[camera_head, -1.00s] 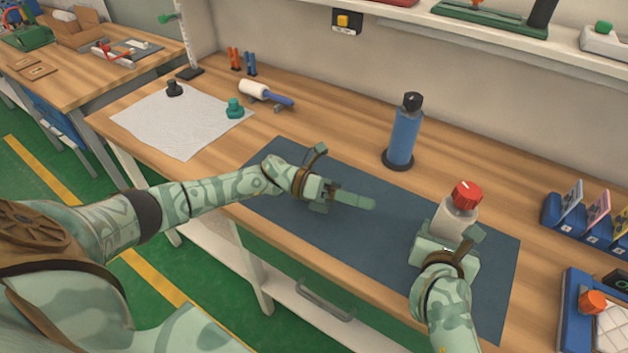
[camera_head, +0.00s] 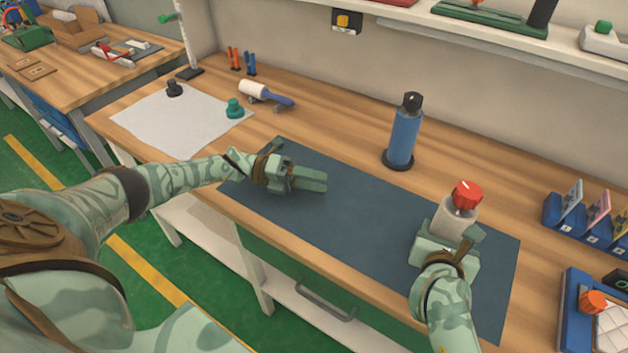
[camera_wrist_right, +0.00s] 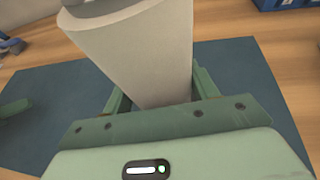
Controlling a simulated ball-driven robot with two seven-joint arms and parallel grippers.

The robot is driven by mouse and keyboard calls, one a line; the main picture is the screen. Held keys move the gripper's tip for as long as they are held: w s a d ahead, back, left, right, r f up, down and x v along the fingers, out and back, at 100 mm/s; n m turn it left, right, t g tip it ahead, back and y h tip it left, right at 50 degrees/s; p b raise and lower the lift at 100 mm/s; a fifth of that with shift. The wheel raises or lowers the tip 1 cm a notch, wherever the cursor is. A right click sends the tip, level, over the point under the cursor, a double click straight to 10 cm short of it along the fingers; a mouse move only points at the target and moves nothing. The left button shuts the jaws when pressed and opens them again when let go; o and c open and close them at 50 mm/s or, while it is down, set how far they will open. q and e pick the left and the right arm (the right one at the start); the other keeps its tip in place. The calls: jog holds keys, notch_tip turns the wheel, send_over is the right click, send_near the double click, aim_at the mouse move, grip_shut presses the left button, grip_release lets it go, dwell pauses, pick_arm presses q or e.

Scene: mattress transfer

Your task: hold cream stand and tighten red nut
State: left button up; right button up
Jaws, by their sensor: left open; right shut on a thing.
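The cream stand (camera_head: 455,219) stands upright on the dark blue mat, with the red nut (camera_head: 466,195) on its top. My right gripper (camera_head: 447,244) is shut on the cream stand low on its body. In the right wrist view the cream stand (camera_wrist_right: 135,50) rises between the two fingers (camera_wrist_right: 160,95), and the red nut is out of that picture. My left gripper (camera_head: 318,181) is open and empty over the left part of the mat, well to the left of the stand and the nut.
The blue mat (camera_head: 360,230) is bare between my grippers. A blue bottle (camera_head: 404,135) with a dark cap stands behind it. Blue card holders (camera_head: 585,228) and a blue tray with an orange knob (camera_head: 592,302) are at the right. A white sheet (camera_head: 185,130) lies at the left.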

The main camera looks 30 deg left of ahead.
pick_arm(q)
jog(key=shift+s+d+f, duration=0.2)
jog(key=shift+f, duration=0.05)
jog(key=s+d+r+m+g+h, duration=0.1)
jog(key=d+r+m, duration=0.1)
jog(key=d, duration=0.4)
jog(key=s+d+r+m+g+h, duration=0.1)
jog(key=d+r+m, duration=0.15)
jog(key=d, duration=0.35)
jog(key=m+t+y, duration=0.1)
jog(key=m+t, duration=0.1)
jog(key=m, duration=0.8)
send_near(480, 196)
jog(key=shift+n, duration=0.25)
jog(key=x, duration=0.7)
jog(key=w+f+x, duration=0.1)
jog(key=x, duration=0.2)
jog(key=shift+d, duration=0.15)
jog(key=shift+c, duration=0.3)
jog(key=c, duration=0.9)
